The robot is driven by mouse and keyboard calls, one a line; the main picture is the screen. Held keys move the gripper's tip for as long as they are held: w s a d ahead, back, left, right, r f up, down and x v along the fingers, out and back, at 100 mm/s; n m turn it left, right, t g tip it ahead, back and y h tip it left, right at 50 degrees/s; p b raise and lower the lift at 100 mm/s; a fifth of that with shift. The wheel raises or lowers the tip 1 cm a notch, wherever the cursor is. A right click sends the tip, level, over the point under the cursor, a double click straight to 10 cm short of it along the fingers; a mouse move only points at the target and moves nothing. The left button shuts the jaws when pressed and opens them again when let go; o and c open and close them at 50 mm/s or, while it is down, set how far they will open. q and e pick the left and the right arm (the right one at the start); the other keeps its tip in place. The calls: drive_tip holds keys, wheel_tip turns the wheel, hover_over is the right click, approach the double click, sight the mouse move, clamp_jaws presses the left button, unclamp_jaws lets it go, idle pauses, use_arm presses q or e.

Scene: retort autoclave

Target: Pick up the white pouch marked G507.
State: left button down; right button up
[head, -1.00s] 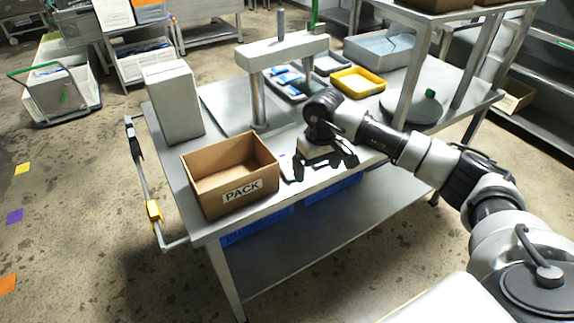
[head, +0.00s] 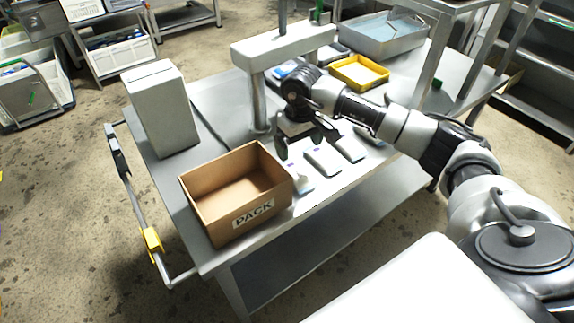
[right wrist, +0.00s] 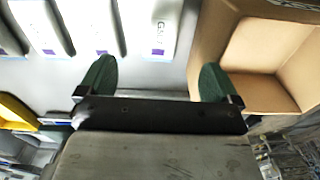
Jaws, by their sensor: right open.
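Several white pouches lie in a row on the steel table, right of the PACK box in the head view. The nearest to the box is one pouch (head: 301,181); it also shows in the right wrist view (right wrist: 156,30), with dark print too blurred to read surely. Others are a second pouch (head: 323,161) (right wrist: 99,24) and a third pouch (head: 350,149) (right wrist: 42,25). I cannot tell which is G507. My right gripper (head: 307,143) (right wrist: 158,82) is open and empty, above the table by the row. My left gripper is not in view.
The open cardboard PACK box (head: 254,214) (right wrist: 213,30) is empty and stands close to the pouches. A press-like frame (head: 283,46) rises behind my right gripper. A yellow tray (head: 358,72) and a tall grey box (head: 161,108) stand on the table.

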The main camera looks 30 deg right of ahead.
drive_tip(key=p, duration=0.1)
hover_over(297, 171)
wheel_tip(297, 171, down, 5)
drive_tip(key=shift+s+f, duration=0.15)
wheel_tip(297, 171, down, 5)
drive_tip(key=shift+a+f+p, duration=0.1)
drive_tip(key=shift+f+p, duration=0.05)
drive_tip(key=shift+p, duration=0.6)
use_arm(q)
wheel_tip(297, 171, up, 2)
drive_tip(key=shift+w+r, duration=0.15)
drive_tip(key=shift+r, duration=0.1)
use_arm(e)
drive_tip(key=c, duration=1)
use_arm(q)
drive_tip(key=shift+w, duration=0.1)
use_arm(e)
drive_tip(key=shift+c, duration=0.2)
